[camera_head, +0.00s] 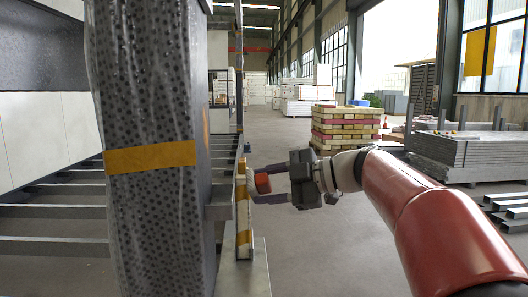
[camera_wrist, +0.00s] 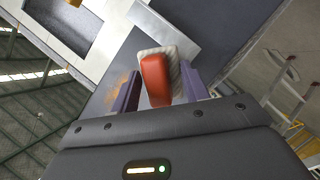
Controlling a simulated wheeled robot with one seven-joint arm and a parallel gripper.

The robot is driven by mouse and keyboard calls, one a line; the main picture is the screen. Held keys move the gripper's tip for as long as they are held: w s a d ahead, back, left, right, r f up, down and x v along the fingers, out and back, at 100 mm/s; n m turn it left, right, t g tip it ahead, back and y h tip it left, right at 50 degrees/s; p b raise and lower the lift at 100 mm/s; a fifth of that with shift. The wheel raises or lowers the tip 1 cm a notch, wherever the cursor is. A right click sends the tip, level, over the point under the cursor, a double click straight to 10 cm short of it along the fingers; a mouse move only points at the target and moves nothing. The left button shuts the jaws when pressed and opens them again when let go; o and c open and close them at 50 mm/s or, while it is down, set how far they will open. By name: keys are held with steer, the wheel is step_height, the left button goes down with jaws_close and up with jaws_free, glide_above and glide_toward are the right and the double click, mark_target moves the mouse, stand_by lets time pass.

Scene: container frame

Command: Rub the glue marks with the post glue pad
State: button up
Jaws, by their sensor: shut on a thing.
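My gripper (camera_head: 264,184) is shut on the post glue pad, with a purple finger on each side of its red handle. In the wrist view the pad's red handle (camera_wrist: 156,80) and pale ribbed head show between the fingers (camera_wrist: 160,88). The pad is held in front of a grey post face (camera_wrist: 130,62); I cannot tell whether it touches. An orange-brown smear (camera_wrist: 114,90), which looks like a glue mark, shows on that face left of the pad. Anything behind the pad is hidden. In the head view the red handle (camera_head: 262,184) is beside a narrow yellow-and-white banded upright (camera_head: 243,205).
A large dark post in clear wrap (camera_head: 150,225) with a yellow band fills the left foreground. Grey frame rails (camera_head: 50,246) lie behind it. Stacked timber (camera_head: 345,128) and metal panels (camera_head: 465,150) stand at the right. Open floor lies between. A ladder (camera_wrist: 285,90) shows in the wrist view.

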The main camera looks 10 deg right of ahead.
steer(key=r+y, duration=0.1)
steer(key=r, duration=0.3)
steer(key=a+r+y, duration=0.1)
steer(key=r, duration=0.1)
steer(key=shift+w+r+y, duration=0.2)
steer(key=shift+r+y, duration=0.1)
steer(key=shift+a+r+g, duration=0.15)
steer(key=shift+r+g, duration=0.05)
steer(key=shift+g, duration=0.2)
steer(key=shift+a+p, duration=1.85)
steer(key=shift+a, duration=1.05)
steer(key=shift+b+x, duration=0.65)
steer(key=shift+x, duration=0.25)
